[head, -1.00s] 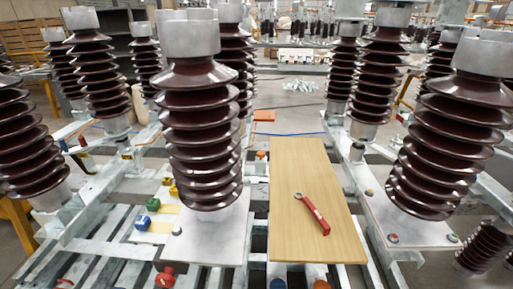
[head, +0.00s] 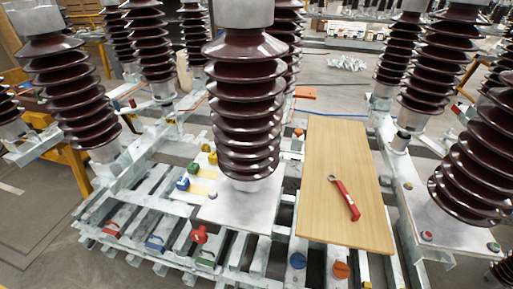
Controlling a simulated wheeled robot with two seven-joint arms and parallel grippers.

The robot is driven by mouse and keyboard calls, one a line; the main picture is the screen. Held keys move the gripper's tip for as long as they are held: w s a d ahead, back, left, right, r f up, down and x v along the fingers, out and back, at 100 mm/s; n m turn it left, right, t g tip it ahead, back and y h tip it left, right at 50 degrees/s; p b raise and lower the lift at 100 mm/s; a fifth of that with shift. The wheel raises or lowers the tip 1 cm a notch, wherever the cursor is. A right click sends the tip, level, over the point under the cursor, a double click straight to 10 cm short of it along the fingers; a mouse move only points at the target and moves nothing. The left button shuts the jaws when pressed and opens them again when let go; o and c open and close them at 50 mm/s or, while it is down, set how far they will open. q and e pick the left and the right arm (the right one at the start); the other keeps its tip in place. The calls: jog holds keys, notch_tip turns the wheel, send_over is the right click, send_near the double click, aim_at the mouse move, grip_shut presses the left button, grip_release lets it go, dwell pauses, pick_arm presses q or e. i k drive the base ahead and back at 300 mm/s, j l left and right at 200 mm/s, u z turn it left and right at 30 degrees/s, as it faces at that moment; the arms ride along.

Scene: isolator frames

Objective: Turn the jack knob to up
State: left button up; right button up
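No part is marked as the jack knob, so I cannot tell which one it is. Knob-like parts show in the head view: a red one (head: 200,235) on the metal slats below the central insulator, a blue one (head: 298,260) and an orange one (head: 341,271) by the near edge of a wooden board. Smaller blue (head: 183,183), green (head: 195,168) and yellow (head: 212,158) parts sit left of the central insulator. Their settings are too small to read. Neither of my grippers is in view.
The wooden board (head: 330,150) carries a red-handled wrench (head: 346,198). Tall brown insulators, such as the central one (head: 243,110), stand around it on metal plates and beams. Slats (head: 130,212) with gaps lie at left. Bare floor (head: 40,215) shows at far left.

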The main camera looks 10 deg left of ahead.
aim_at(200, 236)
jog(key=u, duration=1.05)
